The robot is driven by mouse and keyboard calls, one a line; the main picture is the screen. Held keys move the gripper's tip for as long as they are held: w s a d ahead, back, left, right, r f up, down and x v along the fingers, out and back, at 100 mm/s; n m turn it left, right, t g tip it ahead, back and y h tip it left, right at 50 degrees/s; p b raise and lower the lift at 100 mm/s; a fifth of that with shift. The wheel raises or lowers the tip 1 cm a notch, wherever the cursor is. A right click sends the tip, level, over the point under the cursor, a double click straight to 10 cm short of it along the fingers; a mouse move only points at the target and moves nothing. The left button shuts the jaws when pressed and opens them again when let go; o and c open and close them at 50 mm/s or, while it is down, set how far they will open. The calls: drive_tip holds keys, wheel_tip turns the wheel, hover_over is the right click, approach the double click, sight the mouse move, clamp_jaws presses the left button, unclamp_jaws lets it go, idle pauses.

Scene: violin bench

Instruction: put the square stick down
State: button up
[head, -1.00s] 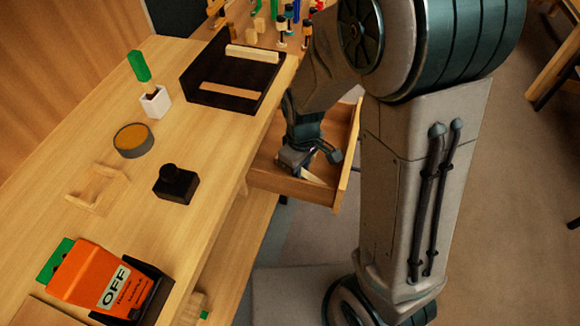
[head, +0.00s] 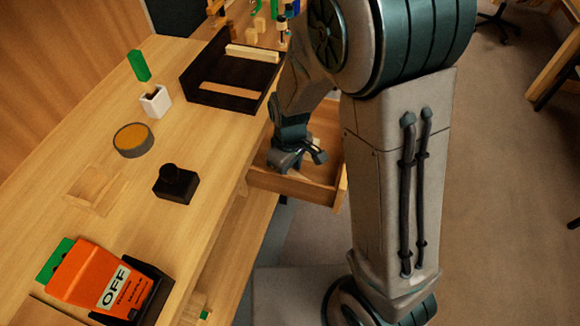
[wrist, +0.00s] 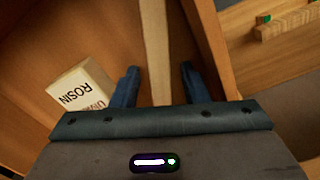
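The square stick (wrist: 155,45) is a long pale wooden bar in the wrist view, running from the top edge down between my fingers. My gripper (wrist: 158,85) is open, one dark finger on each side of the stick with a visible gap to each. In the head view my gripper (head: 296,158) is down inside the open drawer (head: 300,190), and hides most of the stick there. The stick's lower end is hidden by my gripper body. I cannot tell whether all of it rests on the drawer floor.
A pale box marked ROSIN (wrist: 80,90) lies in the drawer left of my fingers. The drawer's side wall (wrist: 210,45) is close on the right.

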sight(290, 171)
drive_tip(key=shift+r, duration=0.1)
wheel_tip(290, 171, up, 12)
drive_tip(key=p, duration=0.2)
drive_tip(key=s+d+r+m+t, duration=0.2)
drive_tip(key=s+d+r+m, duration=0.4)
drive_tip(key=s+d+m, duration=0.3)
drive_tip(key=s+d, duration=0.1)
drive_tip(key=d, duration=0.2)
drive_tip(key=shift+s+r+m, duration=0.25)
drive_tip(key=shift+m, duration=0.05)
